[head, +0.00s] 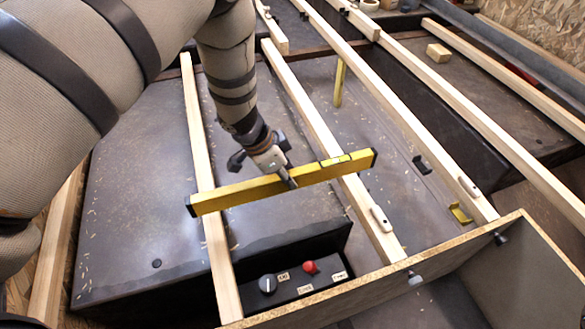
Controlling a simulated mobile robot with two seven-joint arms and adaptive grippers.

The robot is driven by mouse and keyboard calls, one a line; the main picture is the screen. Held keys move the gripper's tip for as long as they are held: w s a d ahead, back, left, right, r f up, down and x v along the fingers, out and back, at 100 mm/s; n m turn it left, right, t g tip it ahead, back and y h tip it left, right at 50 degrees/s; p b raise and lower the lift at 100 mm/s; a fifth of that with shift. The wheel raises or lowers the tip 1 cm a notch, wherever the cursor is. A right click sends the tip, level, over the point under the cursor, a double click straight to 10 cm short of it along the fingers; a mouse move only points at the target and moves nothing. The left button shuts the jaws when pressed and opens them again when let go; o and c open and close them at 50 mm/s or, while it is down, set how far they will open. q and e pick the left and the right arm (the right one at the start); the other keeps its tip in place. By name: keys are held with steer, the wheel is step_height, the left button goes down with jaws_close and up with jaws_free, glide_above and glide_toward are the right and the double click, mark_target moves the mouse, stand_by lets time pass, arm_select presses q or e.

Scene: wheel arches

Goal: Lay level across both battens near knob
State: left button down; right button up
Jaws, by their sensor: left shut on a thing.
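The yellow spirit level (235,194) runs across the left batten (197,125) and the batten to its right (300,98). Its ends reach past both battens, and its right end is farther away in the picture. I cannot tell whether it touches the battens or is just above them. My left gripper (287,177) is shut on the level near its middle, between the battens. A grey knob (267,284) and a red knob (310,267) sit on a black panel between the near ends of these battens. My right gripper is not in view.
More battens (390,100) run alongside on the right. A wooden block (438,53) lies at the upper right. A low wooden box wall (380,287) edges the near right side. A yellow upright strip (340,82) stands beyond the level. My left arm covers the upper left.

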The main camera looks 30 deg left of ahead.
mark_target(272, 178)
arm_select(q)
step_height(272, 178, down, 8)
steer(key=b, duration=0.5)
steer(key=shift+r, duration=0.2)
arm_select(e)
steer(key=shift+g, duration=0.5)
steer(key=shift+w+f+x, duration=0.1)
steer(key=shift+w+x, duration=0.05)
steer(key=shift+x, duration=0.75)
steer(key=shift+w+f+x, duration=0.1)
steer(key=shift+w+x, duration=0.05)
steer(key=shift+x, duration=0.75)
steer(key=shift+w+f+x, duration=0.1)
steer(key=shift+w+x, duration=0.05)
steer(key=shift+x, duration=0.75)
arm_select(q)
steer(key=shift+f, duration=0.1)
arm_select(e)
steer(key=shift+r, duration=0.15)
arm_select(q)
steer(key=c, duration=1.4)
jaws_free()
steer(key=shift+o, duration=0.2)
steer(key=v, duration=1.2)
